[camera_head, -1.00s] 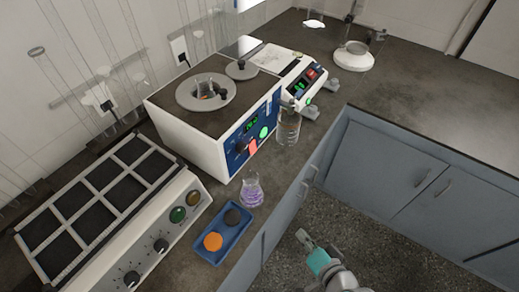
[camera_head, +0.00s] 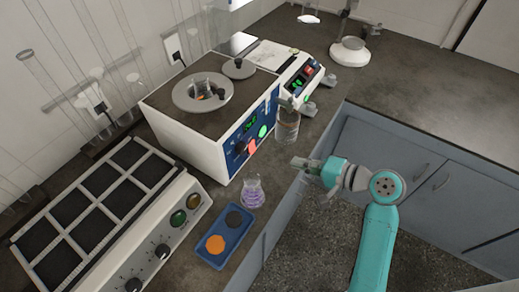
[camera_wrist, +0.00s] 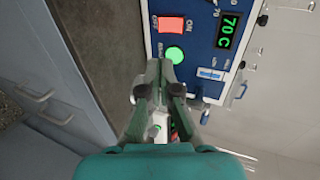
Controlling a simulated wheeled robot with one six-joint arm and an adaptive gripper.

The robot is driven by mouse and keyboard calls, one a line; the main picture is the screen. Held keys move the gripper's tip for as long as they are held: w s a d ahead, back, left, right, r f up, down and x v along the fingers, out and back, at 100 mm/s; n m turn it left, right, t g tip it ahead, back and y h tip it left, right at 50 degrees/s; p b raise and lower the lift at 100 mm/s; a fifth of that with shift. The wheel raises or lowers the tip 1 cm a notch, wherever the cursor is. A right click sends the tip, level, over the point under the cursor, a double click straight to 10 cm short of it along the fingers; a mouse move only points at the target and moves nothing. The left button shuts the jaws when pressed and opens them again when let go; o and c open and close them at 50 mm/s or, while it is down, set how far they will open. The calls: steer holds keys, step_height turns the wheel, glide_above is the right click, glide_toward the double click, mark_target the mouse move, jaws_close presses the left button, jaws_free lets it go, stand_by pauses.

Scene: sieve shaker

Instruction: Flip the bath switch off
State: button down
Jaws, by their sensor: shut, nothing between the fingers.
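The bath (camera_head: 183,138) is a white box with a dark top and a blue front panel (camera_head: 237,150). Its switch is a lit red-pink rocker (camera_head: 252,147) low on the panel. In the wrist view the rocker (camera_wrist: 171,24) sits between the labels OFF and ON, beside a round green light (camera_wrist: 175,55). The display (camera_wrist: 228,30) reads 70 C. My gripper (camera_head: 296,163) is shut and empty, in front of the panel and to the right of the switch, apart from it. In the wrist view my fingertips (camera_wrist: 159,66) appear just below the green light.
A beaker (camera_head: 287,126) stands by the bath's right front corner, close to my gripper. A flask of purple liquid (camera_head: 252,191) and a blue tray (camera_head: 231,236) stand on the counter before the bath. A multi-block heater (camera_head: 172,250) is at left.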

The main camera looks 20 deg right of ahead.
mark_target(252, 146)
steer(key=shift+w+d+r, duration=0.15)
steer(key=shift+r, duration=0.25)
steer(key=x, duration=1.4)
steer(key=shift+f, duration=0.1)
steer(key=shift+a+f, duration=0.1)
steer(key=shift+a, duration=0.15)
steer(key=shift+w, duration=0.1)
steer(key=shift+r, duration=0.85)
